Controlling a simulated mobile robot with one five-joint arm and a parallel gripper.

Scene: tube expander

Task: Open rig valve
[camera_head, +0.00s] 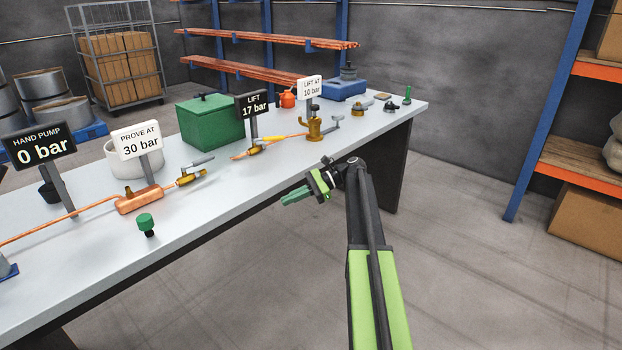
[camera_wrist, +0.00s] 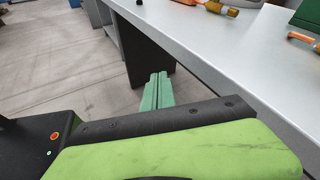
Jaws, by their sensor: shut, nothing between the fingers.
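A brass valve with a grey lever (camera_head: 190,173) lies on the bench at the end of a copper fitting (camera_head: 138,200), by the "PROVE AT 30 bar" sign (camera_head: 138,140). I cannot tell which one is the rig valve. My gripper (camera_head: 293,197) is shut and empty, out in front of the bench's near edge, apart from both valves. Its green fingers (camera_wrist: 158,91) are together in the wrist view.
The bench (camera_head: 225,205) carries a green box (camera_head: 210,120), a brass fitting with a side handle (camera_head: 315,127) and a green-capped part (camera_head: 146,224) near its front edge. The "HAND PUMP 0 bar" sign (camera_head: 39,145) stands at left. Shelving (camera_head: 580,160) stands at right; the floor between is clear.

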